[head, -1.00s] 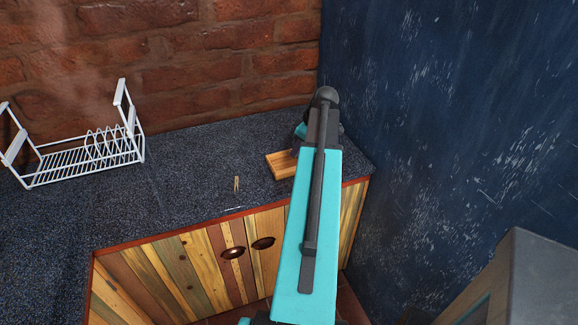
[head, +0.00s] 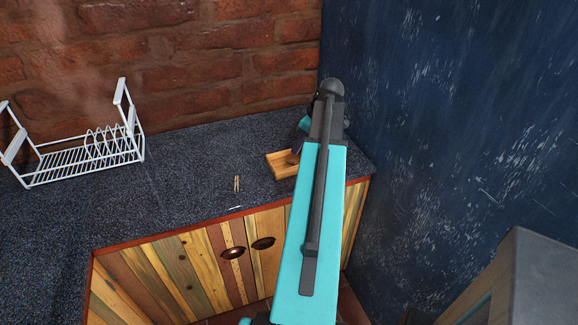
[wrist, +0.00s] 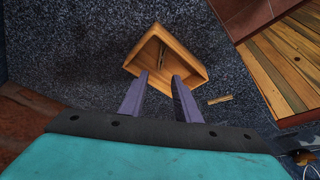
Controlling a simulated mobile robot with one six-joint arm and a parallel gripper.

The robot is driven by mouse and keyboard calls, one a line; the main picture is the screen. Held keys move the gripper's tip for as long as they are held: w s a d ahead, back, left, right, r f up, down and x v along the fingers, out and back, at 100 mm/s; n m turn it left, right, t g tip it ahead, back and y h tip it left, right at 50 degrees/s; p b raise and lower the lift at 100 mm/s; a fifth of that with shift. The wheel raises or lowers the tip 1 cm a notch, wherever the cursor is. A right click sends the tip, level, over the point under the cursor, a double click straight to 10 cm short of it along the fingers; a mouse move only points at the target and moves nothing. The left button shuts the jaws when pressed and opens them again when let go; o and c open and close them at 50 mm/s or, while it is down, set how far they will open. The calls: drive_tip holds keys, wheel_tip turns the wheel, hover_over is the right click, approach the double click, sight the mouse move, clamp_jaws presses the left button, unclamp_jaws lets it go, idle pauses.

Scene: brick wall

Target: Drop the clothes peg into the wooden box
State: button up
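The clothes peg (head: 237,184) is small and tan and lies on the dark countertop, left of the wooden box (head: 271,164). In the wrist view a small tan piece that looks like the peg (wrist: 220,100) lies beside the box. The box is open-topped, light wood, and shows in the wrist view (wrist: 196,73) just beyond my fingertips. My gripper (wrist: 160,75) has two purple fingers standing apart, with nothing seen between them. Its tips overlap the near part of the box; whether they touch it I cannot tell. In the head view my arm hides part of the box.
A white wire dish rack (head: 85,155) stands at the left of the countertop (head: 190,160). A brick wall closes the back and a dark blue wall the right. A small whitish item (head: 235,208) lies near the front edge. The counter between rack and box is clear.

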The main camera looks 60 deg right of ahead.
drive_tip(key=b+v, duration=0.2)
drive_tip(key=v, duration=0.9)
drive_tip(key=shift+w, duration=0.1)
idle(0.5)
drive_tip(key=shift+r, duration=0.15)
